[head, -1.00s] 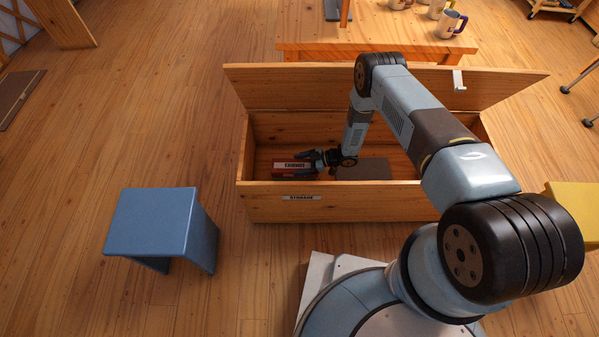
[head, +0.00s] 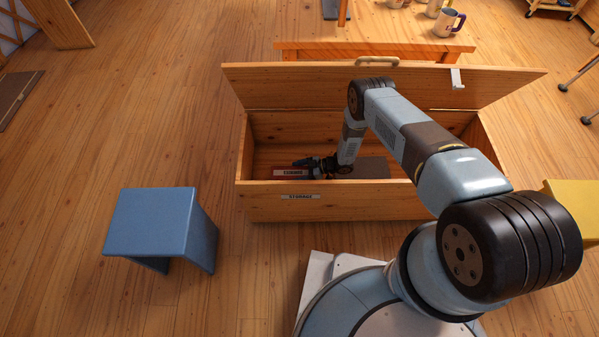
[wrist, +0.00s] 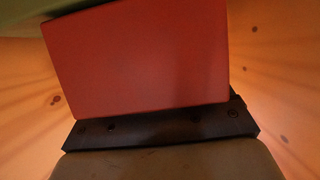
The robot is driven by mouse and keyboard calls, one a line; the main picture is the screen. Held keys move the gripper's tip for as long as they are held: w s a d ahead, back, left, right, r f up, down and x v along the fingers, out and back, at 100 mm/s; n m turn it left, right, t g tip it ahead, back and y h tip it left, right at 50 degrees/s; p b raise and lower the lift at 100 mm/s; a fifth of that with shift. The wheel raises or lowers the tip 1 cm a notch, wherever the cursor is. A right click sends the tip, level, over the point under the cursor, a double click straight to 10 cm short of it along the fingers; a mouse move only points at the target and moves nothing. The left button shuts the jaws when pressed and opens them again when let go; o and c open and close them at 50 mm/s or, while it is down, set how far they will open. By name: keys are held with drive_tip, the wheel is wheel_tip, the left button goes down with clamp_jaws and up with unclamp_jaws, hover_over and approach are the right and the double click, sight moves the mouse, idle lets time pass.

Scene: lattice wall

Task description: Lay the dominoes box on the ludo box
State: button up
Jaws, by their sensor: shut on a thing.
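The dominoes box is a red box with a pale lettered label (head: 291,173); it is inside the left part of the wooden storage chest, its lettering too small to read surely. My gripper (head: 303,163) is at it from above and right, shut on it. In the wrist view the red face of the box (wrist: 140,62) fills the middle, above a dark gripper part. I cannot tell whether the box touches what is below it. I cannot make out a ludo box for certain.
The chest (head: 345,205) has its lid (head: 300,85) raised at the back. A flat grey-brown panel (head: 373,168) lies inside, right of my gripper. A blue stool (head: 150,222) stands left, a yellow one (head: 575,205) right. A table with mugs (head: 448,22) stands behind.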

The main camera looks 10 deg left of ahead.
drive_tip(key=o, duration=1.2)
drive_tip(key=shift+c, duration=0.2)
drive_tip(key=v, duration=1.2)
